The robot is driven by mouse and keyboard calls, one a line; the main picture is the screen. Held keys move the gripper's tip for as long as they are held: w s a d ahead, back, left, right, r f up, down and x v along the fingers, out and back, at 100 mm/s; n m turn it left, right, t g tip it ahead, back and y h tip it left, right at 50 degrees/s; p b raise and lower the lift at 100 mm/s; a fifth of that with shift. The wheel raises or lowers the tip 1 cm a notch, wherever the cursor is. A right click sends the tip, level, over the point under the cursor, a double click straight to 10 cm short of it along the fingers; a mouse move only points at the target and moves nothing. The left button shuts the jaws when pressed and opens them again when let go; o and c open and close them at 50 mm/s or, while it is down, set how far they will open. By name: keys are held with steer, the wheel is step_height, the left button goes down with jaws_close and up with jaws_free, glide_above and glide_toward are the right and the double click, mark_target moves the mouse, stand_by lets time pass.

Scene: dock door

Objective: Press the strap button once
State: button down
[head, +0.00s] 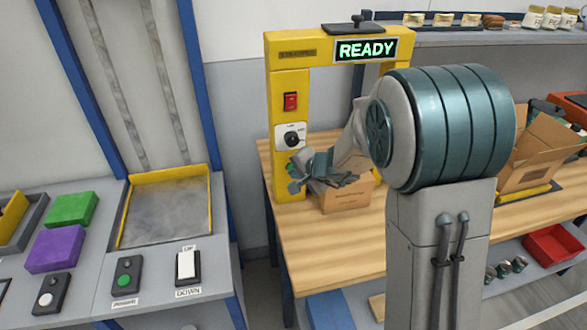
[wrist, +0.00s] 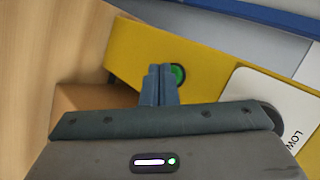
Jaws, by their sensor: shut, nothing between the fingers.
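The yellow strapping machine (head: 283,75) stands on the wooden bench with its sign (head: 366,50) lit green, reading READY. Its post carries a red switch (head: 290,101), a black knob (head: 291,139) and, lower down, a green button (wrist: 178,72), partly covered by my fingers in the wrist view. My gripper (wrist: 160,72) is shut and empty, its fingertips in front of the green button's left side. I cannot tell whether they touch it. In the head view my gripper (head: 296,176) is low beside the post, and the button is mostly hidden behind it.
A cardboard box (head: 345,198) sits under the machine's arch, just below my gripper. An open carton (head: 535,155) stands on the bench at right.

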steer(key=shift+w, duration=0.35)
stand_by(0.3)
steer(key=shift+s+b, duration=0.15)
steer(key=shift+b, duration=0.15)
steer(key=shift+s+d+b, duration=0.15)
steer(key=shift+s+b, duration=0.3)
steer(key=shift+s, duration=0.15)
steer(key=s+b, duration=0.1)
steer(key=s, duration=0.1)
steer(key=s+d+b, duration=0.1)
steer(key=s, duration=0.1)
steer(key=shift+s+d, duration=0.2)
steer(key=shift+s, duration=0.2)
stand_by(0.6)
